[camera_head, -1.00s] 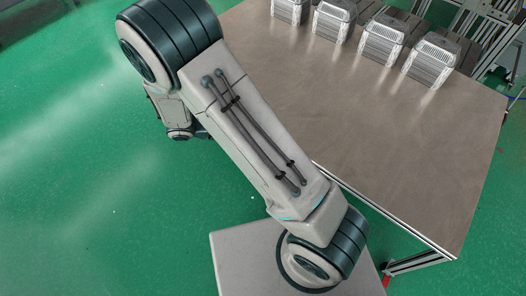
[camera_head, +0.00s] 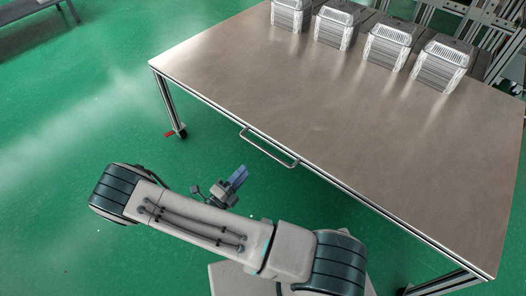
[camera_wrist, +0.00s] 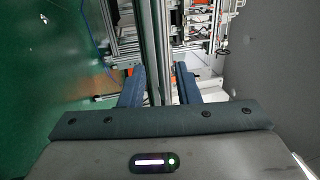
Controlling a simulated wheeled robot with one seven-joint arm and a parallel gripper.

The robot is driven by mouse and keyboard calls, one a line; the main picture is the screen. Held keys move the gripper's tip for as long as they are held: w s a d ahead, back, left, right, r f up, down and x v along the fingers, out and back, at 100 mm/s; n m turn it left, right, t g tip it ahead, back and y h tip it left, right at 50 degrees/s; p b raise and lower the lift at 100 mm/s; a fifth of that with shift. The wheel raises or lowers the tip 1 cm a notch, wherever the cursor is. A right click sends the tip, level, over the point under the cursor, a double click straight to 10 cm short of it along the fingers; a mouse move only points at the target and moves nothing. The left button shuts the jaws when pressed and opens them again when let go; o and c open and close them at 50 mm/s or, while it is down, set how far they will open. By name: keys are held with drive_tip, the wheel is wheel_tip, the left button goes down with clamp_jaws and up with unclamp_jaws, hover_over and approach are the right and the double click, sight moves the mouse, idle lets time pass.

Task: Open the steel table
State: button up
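The steel table (camera_head: 300,90) has a wide brown-grey metal top and stands across the upper right of the head view. A bar handle (camera_head: 270,150) juts from its near long edge, and the edge around it looks closed. My gripper (camera_head: 238,177) is in front of this edge, left of and below the handle in the picture, apart from it. In the wrist view my gripper's two dark fingers (camera_wrist: 160,85) stand apart with nothing clearly held between them. The handle cannot be made out in the wrist view.
Several foil trays (camera_head: 342,24) are stacked in a row along the table's far edge. A table leg with a caster (camera_head: 172,110) stands at the left corner. Green floor (camera_head: 90,110) is free to the left. Frames and equipment (camera_head: 470,20) stand behind the table.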

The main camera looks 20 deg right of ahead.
sight(263, 150)
drive_tip(key=b+x, duration=0.1)
drive_tip(key=x, duration=1)
drive_tip(key=shift+w+d, duration=0.15)
drive_tip(key=shift+d, duration=0.05)
clamp_jaws()
